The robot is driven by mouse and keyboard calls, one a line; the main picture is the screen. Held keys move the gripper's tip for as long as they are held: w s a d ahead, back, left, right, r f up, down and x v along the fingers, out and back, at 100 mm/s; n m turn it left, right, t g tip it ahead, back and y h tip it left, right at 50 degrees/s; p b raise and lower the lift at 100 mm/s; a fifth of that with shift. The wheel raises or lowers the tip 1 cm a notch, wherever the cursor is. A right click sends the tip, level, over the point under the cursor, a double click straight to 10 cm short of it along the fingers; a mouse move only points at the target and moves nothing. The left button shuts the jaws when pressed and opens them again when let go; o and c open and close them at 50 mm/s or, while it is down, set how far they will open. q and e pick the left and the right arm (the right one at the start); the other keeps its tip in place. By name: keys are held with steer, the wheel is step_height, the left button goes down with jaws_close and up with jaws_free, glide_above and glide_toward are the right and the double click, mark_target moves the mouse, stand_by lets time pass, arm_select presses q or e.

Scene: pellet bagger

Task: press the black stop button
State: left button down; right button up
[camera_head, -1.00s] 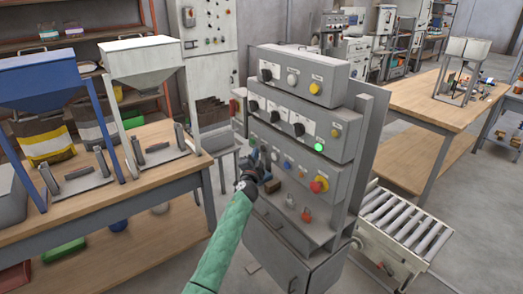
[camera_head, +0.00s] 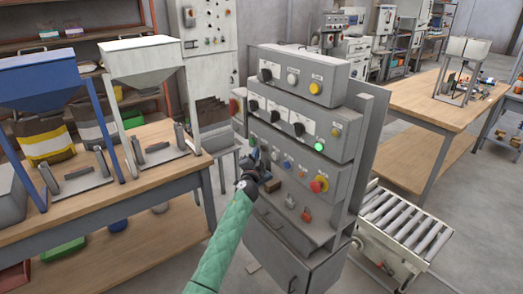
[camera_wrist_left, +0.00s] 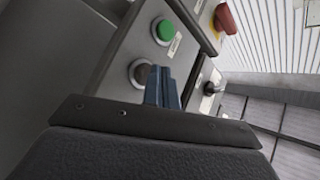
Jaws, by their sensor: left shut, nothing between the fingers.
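A dark round button in a silver ring (camera_wrist_left: 140,72), which looks like the black stop button, sits on the grey panel in the left wrist view. A green button (camera_wrist_left: 165,31) is beside it. My left gripper (camera_wrist_left: 163,84) is shut and empty. Its blue fingertips overlap the dark button's edge in this view; I cannot tell whether they touch it. In the head view my left gripper (camera_head: 255,157) is at the left part of the control cabinet's lower panel (camera_head: 267,134) and hides the dark button. My right gripper is not in view.
A red mushroom button (camera_head: 319,185) on a yellow base and a blue button (camera_head: 287,165) are on the same panel. Red padlock-like parts (camera_head: 306,215) are on the ledge below. A workbench with hoppers (camera_head: 145,60) stands left, a roller conveyor (camera_head: 400,220) right.

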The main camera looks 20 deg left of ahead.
arm_select(q)
steer(key=shift+w+d, duration=0.15)
steer(key=shift+w, duration=0.15)
steer(key=shift+w+d+b, duration=0.15)
steer(key=shift+w+b, duration=0.1)
steer(key=shift+b, duration=0.1)
stand_by(0.6)
steer(key=shift+s, duration=0.1)
steer(key=shift+s+a, duration=0.35)
steer(key=shift+s, duration=0.2)
steer(key=s+a+p, duration=0.1)
steer(key=s+a, duration=0.2)
steer(key=s, duration=0.2)
steer(key=shift+p, duration=0.4)
stand_by(0.4)
steer(key=shift+s, duration=0.1)
